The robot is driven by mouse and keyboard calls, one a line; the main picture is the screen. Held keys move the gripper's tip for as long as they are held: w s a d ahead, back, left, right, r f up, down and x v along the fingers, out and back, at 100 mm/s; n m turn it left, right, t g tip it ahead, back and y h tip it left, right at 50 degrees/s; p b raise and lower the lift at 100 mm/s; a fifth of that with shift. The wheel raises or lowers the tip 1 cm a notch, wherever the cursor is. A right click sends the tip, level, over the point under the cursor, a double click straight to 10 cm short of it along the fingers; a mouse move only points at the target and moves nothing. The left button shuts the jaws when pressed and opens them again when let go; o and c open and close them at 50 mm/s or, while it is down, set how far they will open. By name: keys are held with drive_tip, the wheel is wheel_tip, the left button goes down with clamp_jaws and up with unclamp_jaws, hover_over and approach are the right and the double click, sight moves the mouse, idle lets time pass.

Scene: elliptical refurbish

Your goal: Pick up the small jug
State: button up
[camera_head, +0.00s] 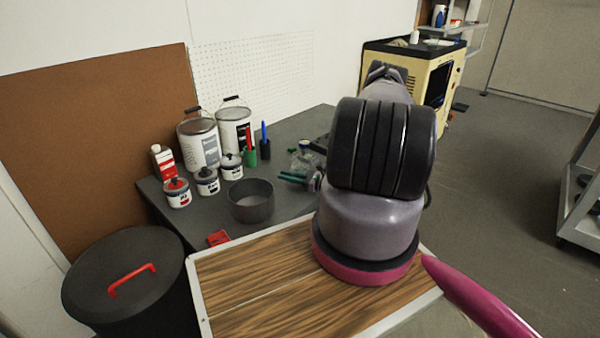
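I cannot pick out the small jug for certain. A small clear or greyish vessel (304,160) stands at the back of the dark table, left of my arm, and is too small and partly covered to identify. A red and white bottle (163,161) and three small lidded pots, one of them the red-topped pot (178,193), stand at the table's left side. My own arm, grey and black with a pink ring, fills the middle right and hides part of the table. My gripper's fingers do not show.
Two large paint cans, one the left can (199,145), stand behind the pots. A dark grey bowl (251,202) is in front. A wood-topped surface (260,285) lies nearest. A black lidded bin (125,290) is at left. Open floor (510,150) is at right.

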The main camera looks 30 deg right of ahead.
drive_tip(key=shift+w+a, duration=0.2)
clamp_jaws()
idle(1.3)
